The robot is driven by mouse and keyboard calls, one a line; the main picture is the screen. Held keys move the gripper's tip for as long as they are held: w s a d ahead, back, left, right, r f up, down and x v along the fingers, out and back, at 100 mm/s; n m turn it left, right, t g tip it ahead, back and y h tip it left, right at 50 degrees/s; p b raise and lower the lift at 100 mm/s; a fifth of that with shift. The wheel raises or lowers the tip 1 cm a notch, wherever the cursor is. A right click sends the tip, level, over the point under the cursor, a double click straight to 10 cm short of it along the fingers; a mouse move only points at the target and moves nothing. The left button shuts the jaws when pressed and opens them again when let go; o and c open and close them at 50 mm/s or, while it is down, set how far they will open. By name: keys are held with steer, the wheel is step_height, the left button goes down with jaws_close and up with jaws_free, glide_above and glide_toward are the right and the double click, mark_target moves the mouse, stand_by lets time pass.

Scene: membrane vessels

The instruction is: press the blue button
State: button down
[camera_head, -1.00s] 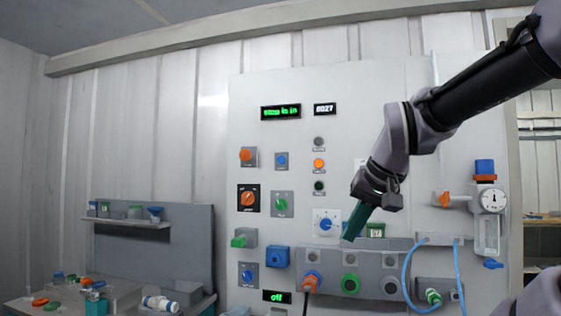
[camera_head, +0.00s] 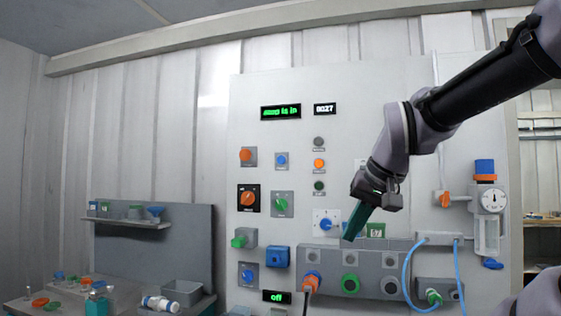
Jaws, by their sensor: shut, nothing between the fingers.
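The blue button (camera_head: 281,160) is a small round blue cap on a grey square plate on the upper left part of the light grey panel. Nothing covers it. My gripper (camera_head: 350,236) has dark green fingers and points down and left. It is shut and empty, in front of the panel, below and to the right of the blue button and apart from it in the picture. Its distance from the panel is hard to tell.
An orange button (camera_head: 246,156) sits left of the blue one. A green knob (camera_head: 281,204) is below it, and a black-plated orange knob (camera_head: 248,198) is lower left. A grey socket box (camera_head: 366,257) juts out under my gripper. A blue hose (camera_head: 406,268) loops at right.

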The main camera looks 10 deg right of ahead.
mark_target(281, 157)
steer(key=w+a+r+n+t, duration=0.1)
steer(key=w+a+r+n, duration=0.2)
steer(key=w, duration=0.8)
steer(key=w+a+r+n+t, duration=0.2)
steer(key=w+a+r+n, duration=0.2)
steer(key=w+r+n, duration=0.4)
steer(key=w+a+r+n+t+y, duration=0.1)
steer(key=w+a+r+n, duration=0.3)
steer(key=w+n, duration=0.6)
steer(key=w+r+t, duration=0.1)
steer(key=w+r, duration=0.1)
steer(key=w, duration=0.3)
steer(key=shift+r, duration=0.2)
steer(key=shift+w+d, duration=0.65)
steer(key=shift+w, duration=0.65)
steer(key=shift+w+d, duration=0.6)
steer(key=shift+w, duration=0.7)
steer(key=shift+w+d, duration=0.65)
steer(key=shift+w, duration=0.65)
steer(key=shift+w+d, duration=0.2)
steer(key=shift+w, duration=0.15)
